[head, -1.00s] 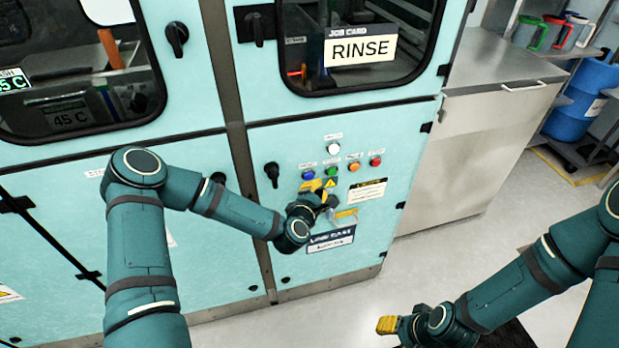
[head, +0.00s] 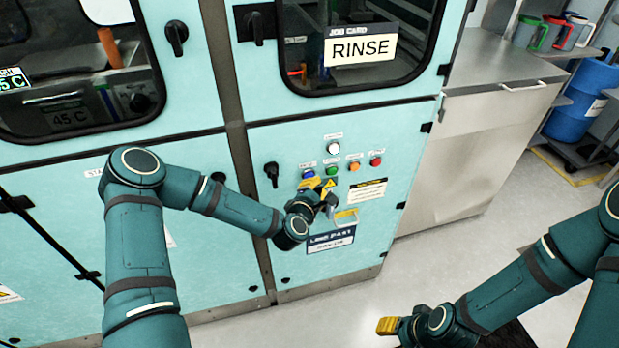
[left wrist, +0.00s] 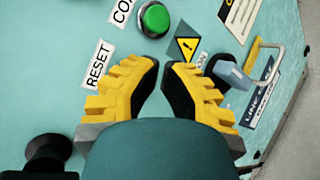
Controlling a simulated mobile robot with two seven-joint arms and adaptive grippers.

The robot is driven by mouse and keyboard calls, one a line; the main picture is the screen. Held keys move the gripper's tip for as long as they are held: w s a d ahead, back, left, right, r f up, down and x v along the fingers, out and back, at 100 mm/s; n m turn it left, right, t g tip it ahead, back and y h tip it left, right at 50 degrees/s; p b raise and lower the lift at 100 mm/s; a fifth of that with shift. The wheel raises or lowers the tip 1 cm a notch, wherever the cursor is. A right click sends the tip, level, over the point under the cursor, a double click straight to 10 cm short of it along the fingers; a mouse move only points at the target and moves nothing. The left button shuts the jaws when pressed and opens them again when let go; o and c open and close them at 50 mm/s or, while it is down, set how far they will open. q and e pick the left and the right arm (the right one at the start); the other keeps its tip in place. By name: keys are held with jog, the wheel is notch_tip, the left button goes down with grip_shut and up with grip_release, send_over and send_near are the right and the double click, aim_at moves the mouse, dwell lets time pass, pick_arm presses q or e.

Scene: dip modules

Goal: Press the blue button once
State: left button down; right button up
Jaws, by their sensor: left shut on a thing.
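The blue button (head: 308,173) is at the left end of the button row on the turquoise panel, under a small label. In the head view the yellow fingers of my left gripper (head: 313,184) overlap its lower edge. In the left wrist view the RESET label (left wrist: 97,65) shows, but the button is hidden, apparently behind the left finger. There my left gripper (left wrist: 163,66) has its fingertips close to the panel with a narrow gap between them. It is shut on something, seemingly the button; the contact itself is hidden. My right gripper (head: 388,325) is low over the floor, away from the panel.
The green button (left wrist: 155,18) is close beyond the fingers. White (head: 333,148), orange (head: 354,166) and red (head: 376,161) buttons are near. A warning triangle (left wrist: 187,46) and a grey lever (left wrist: 232,74) lie right of the fingers. A black knob (head: 271,173) is left.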

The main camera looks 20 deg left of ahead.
pick_arm(q)
jog(key=shift+w+a, duration=0.25)
jog(key=shift+w, duration=0.15)
dwell(0.4)
jog(key=shift+s+d, duration=0.1)
jog(key=shift+s, duration=0.05)
jog(key=shift+s+d, duration=0.35)
jog(key=shift+s, duration=0.25)
jog(key=shift+s+d, duration=0.1)
jog(key=shift+s+d, duration=0.65)
jog(key=shift+s, duration=0.35)
jog(key=shift+s+d, duration=0.65)
jog(key=shift+s, duration=0.3)
jog(key=s+d+f+m+g+h, duration=0.3)
jog(key=s+d+f+m, duration=0.2)
jog(key=d+m, duration=0.15)
jog(key=s+f+m+g, duration=0.3)
jog(key=s+m+g, duration=0.2)
jog(key=s+m, duration=0.2)
jog(key=s+a+f+m+g, duration=0.1)
jog(key=s+f+m+g, duration=0.3)
jog(key=s, duration=0.7)
jog(key=m+g, duration=0.2)
jog(key=m, duration=0.2)
jog(key=shift+s+a, duration=0.25)
